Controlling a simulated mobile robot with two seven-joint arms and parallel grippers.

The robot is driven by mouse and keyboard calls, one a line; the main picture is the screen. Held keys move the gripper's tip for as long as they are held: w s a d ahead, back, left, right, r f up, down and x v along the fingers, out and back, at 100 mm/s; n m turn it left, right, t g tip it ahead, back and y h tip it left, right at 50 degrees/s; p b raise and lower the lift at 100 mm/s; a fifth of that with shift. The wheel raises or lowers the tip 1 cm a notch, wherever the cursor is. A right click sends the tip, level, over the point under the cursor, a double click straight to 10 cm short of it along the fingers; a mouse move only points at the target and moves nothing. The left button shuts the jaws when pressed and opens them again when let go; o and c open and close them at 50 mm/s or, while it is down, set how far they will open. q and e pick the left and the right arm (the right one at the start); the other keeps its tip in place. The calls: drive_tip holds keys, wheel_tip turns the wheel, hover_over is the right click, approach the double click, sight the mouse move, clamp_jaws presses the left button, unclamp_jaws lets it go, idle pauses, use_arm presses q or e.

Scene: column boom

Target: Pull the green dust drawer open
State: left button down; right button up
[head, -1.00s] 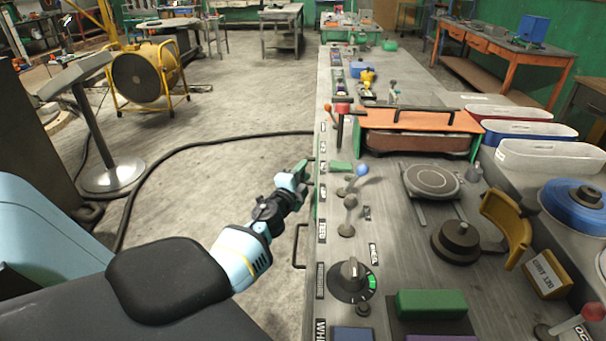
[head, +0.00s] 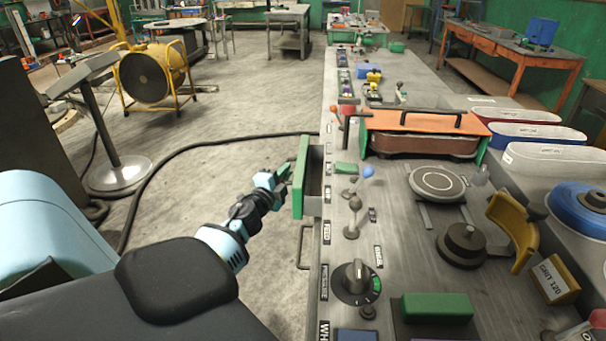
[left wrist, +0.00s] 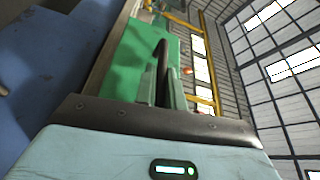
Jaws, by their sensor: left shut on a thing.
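The green dust drawer (head: 299,178) is at the left side of the long grey bench in the head view. It stands partly out, with a dark gap between its green front and the bench side. My left gripper (head: 281,184) is at the outer face of the drawer front. In the left wrist view the green front (left wrist: 124,70) fills the middle, and my left gripper's fingers (left wrist: 163,88) are shut on the dark drawer handle (left wrist: 161,58). My right gripper is not in view.
A second handle (head: 302,248) sticks out of the bench side nearer to me. A black cable (head: 190,146) curves over the floor left of the bench. A stand (head: 120,172) and a yellow fan (head: 154,76) are further left.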

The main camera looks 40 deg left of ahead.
use_arm(q)
drive_tip(key=s+a, duration=0.7)
drive_tip(key=a, duration=0.1)
drive_tip(key=shift+a+b, duration=0.2)
drive_tip(key=shift+b, duration=0.25)
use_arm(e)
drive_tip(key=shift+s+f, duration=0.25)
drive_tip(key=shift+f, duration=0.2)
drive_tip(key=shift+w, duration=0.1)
use_arm(q)
drive_tip(key=c, duration=1.5)
unclamp_jaws()
drive_tip(key=shift+d, duration=0.1)
drive_tip(key=v, duration=0.7)
drive_tip(key=shift+s, duration=0.45)
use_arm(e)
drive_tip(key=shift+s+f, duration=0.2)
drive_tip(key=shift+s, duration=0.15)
